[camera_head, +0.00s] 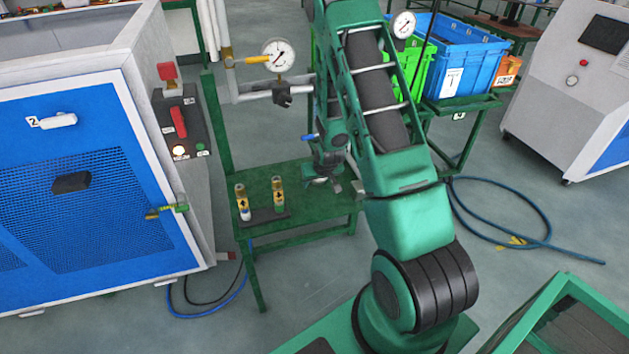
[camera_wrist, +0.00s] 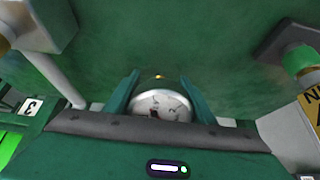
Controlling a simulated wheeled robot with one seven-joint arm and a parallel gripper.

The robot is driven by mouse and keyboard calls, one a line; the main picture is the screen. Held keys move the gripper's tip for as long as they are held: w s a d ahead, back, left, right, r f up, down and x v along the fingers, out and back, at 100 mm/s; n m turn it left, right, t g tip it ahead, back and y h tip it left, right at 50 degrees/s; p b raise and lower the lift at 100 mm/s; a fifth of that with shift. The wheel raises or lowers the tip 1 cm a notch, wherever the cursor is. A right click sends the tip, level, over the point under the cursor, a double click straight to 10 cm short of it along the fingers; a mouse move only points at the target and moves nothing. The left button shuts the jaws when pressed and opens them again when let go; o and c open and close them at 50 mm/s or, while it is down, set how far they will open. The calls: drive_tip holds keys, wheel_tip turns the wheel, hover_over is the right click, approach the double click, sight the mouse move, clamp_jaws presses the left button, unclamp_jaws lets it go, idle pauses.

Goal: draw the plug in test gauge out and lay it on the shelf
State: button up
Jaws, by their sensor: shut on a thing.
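My gripper (camera_wrist: 160,90) is shut on a round silver gauge with a white dial, the test gauge (camera_wrist: 160,108). Its two green fingers stand on either side of the gauge, and a small brass tip shows beyond it. In the head view my gripper (camera_head: 322,182) is low over the right part of the green shelf (camera_head: 310,218). The held gauge cannot be made out clearly there. The green shelf surface (camera_wrist: 170,40) fills the background of the wrist view. Whether the gauge touches the shelf cannot be told.
A mounted gauge (camera_head: 278,56) with a yellow-handled valve is on the pipe above. The blue cabinet (camera_head: 95,185) is at left. Green and blue crates (camera_head: 460,65) stand behind my arm.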

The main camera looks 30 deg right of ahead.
sight(321, 180)
drive_tip(key=o, duration=1.6)
drive_tip(key=v, duration=1)
drive_tip(key=shift+s+r, duration=0.15)
drive_tip(key=shift+r, duration=0.15)
drive_tip(key=shift+s+r, duration=0.1)
drive_tip(key=shift+r, duration=0.1)
drive_tip(key=s+a+r+m+g, duration=0.1)
drive_tip(key=s+r+g, duration=0.1)
drive_tip(key=s+r, duration=0.5)
drive_tip(key=s+a+r+m+g+y, duration=0.1)
drive_tip(key=s+r, duration=0.6)
drive_tip(key=s, duration=0.7)
drive_tip(key=s+a+r+m+g, duration=0.1)
drive_tip(key=s+a+r+g, duration=0.1)
drive_tip(key=s+r, duration=0.5)
drive_tip(key=shift+s+a+r+g+y, duration=0.1)
drive_tip(key=shift+s+a+g+y, duration=0.1)
drive_tip(key=shift+s, duration=0.5)
drive_tip(key=shift+s+a+r+g+y, duration=0.1)
drive_tip(key=shift+s+a+r, duration=0.05)
drive_tip(key=shift+s, duration=0.55)
drive_tip(key=shift+s+a+r+g+y, duration=0.1)
drive_tip(key=shift+s+a, duration=0.1)
drive_tip(key=shift+s, duration=0.5)
